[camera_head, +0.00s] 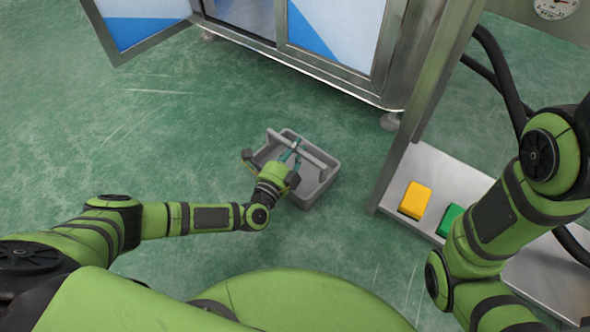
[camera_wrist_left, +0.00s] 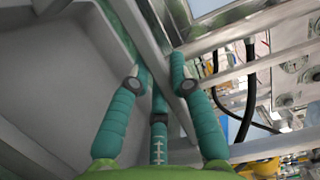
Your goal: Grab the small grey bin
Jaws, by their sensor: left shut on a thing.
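The small grey bin (camera_head: 318,187) is in the middle of the head view, with a grey bar-like handle (camera_head: 318,152) across its top. My left gripper (camera_head: 291,152) is over the bin, with its teal fingers shut on the handle. In the left wrist view the bin's inner wall (camera_wrist_left: 50,75) fills the left side, and the teal fingers (camera_wrist_left: 160,85) close around the grey bar. The bin's inside looks empty where it shows. My right arm is at the right of the head view, and its gripper is out of the picture.
A metal cabinet with an open door (camera_head: 140,25) stands behind the bin. The green floor (camera_head: 130,130) is clear to the left.

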